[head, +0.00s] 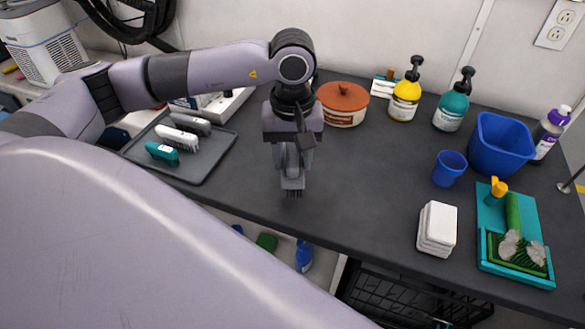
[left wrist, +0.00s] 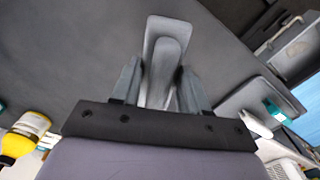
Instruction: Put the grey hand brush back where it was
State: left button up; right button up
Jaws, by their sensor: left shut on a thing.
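My left gripper (head: 292,170) is shut on a grey brush (head: 292,184) and points down near the counter's front edge, with dark bristles at the brush's lower end. In the left wrist view the grey brush (left wrist: 165,60) sits between the two fingers (left wrist: 157,85). I cannot tell whether its bristles touch the counter. A dark grey tray (head: 204,168) lies to the left of the gripper. On it are a teal brush (head: 161,153), a white brush (head: 177,138) and a grey-topped brush (head: 190,124). My right gripper is not in view.
An orange lidded pot (head: 343,104) stands just right of my left wrist. Yellow (head: 404,95) and teal (head: 452,105) pump bottles, a blue bin (head: 501,145), a blue cup (head: 449,168) and stacked white cloths (head: 437,228) stand farther right. The counter (head: 360,185) between is clear.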

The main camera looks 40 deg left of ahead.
pick_arm(q)
notch_tip(320, 180, down, 4)
jog(key=shift+f, duration=0.1)
jog(key=shift+f, duration=0.15)
jog(key=o, duration=0.6)
jog(key=shift+f, duration=0.1)
jog(key=o, duration=0.4)
